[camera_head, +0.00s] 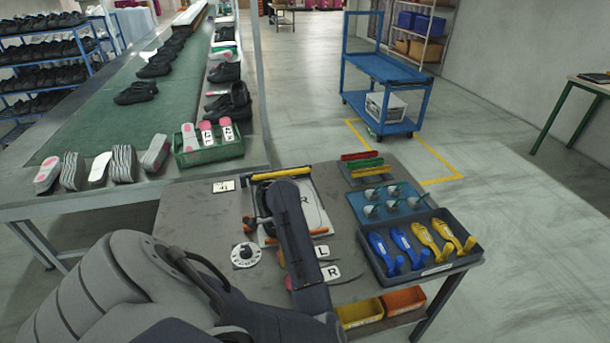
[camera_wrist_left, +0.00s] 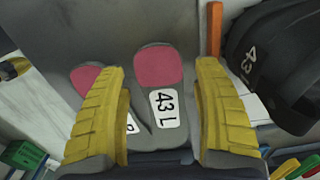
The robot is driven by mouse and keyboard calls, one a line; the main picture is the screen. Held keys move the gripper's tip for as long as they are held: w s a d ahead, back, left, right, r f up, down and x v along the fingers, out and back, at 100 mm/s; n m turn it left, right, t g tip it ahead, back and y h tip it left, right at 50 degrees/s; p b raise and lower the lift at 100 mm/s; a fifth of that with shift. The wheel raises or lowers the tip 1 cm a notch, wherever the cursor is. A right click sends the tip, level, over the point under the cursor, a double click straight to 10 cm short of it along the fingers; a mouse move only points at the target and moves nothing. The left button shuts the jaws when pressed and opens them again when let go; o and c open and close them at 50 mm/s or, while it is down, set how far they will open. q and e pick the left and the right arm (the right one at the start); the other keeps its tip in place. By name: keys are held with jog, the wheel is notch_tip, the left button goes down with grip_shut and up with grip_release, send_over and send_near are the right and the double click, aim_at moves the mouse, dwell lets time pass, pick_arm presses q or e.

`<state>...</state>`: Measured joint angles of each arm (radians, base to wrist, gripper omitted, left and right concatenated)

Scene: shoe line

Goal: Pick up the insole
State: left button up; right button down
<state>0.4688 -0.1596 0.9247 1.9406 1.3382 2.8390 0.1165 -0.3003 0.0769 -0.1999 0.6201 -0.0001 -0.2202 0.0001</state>
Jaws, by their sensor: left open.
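Two grey insoles with pink heels lie side by side on the dark table. The L insole (camera_head: 321,252) and the R insole (camera_head: 330,272) are partly hidden by my left arm in the head view. In the left wrist view, the L insole (camera_wrist_left: 158,68), labelled 43 L, lies between the yellow fingers of my left gripper (camera_wrist_left: 161,70). The fingers are spread and empty. The R insole (camera_wrist_left: 85,77) is partly covered by the left-hand finger. I cannot tell the height of the fingers above the insoles. My left gripper is hidden in the head view; my right gripper is not in view.
A dark tray (camera_head: 434,268) with blue and yellow tools stands at the right. A blue tray (camera_head: 375,215) is behind it. A white round dial (camera_head: 244,255) lies left of the insoles. A green crate (camera_head: 213,153) with insoles stands on the conveyor.

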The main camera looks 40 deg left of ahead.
pick_arm(q)
jog(key=shift+f, duration=1.35)
jog(key=shift+c, duration=0.3)
jog(key=c, duration=0.8)
jog(key=shift+r, duration=0.1)
